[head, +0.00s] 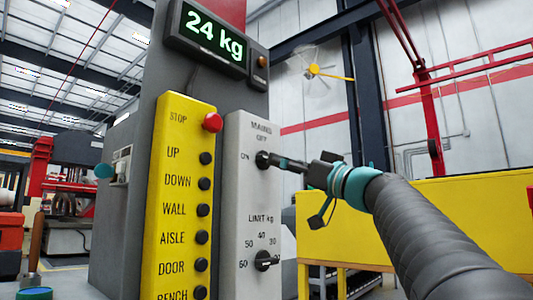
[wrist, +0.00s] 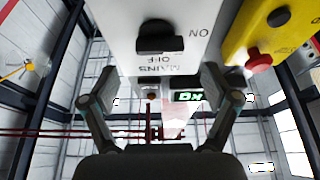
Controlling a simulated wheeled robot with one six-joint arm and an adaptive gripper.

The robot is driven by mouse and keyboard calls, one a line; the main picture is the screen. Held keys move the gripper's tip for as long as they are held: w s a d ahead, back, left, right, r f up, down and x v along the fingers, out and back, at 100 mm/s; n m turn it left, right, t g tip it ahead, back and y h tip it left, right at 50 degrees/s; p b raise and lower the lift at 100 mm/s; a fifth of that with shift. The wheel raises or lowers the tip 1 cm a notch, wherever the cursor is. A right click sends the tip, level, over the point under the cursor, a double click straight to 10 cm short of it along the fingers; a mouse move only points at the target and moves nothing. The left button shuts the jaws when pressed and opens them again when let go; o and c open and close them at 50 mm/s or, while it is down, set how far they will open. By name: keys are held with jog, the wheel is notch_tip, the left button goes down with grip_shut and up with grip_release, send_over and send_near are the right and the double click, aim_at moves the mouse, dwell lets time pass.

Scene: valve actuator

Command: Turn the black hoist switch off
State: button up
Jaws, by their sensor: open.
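The black switch (head: 262,160) is a rotary knob on the grey panel (head: 240,200), under the words MAINS and OFF, with ON at its left. Its bar lies roughly level, in line with ON. In the wrist view the panel is upside down, and the switch (wrist: 155,38) stands out above the space between my fingers. My gripper (head: 287,163) is just right of the switch in the head view. In the wrist view my gripper (wrist: 157,75) is open and empty, one finger on each side. Contact with the switch cannot be told.
A black LIMIT kg knob (head: 265,261) sits lower on the grey panel. A yellow panel (head: 180,200) with a red STOP button (head: 212,122) and several black buttons stands left. A display (head: 213,38) reading 24 kg is above. A yellow cabinet (head: 330,225) stands behind, right.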

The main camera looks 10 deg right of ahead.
aim_at(266, 159)
jog(key=shift+p+x, duration=0.8)
jog(key=shift+x, duration=1.85)
jog(key=shift+c, duration=0.2)
jog(key=c, duration=1.1)
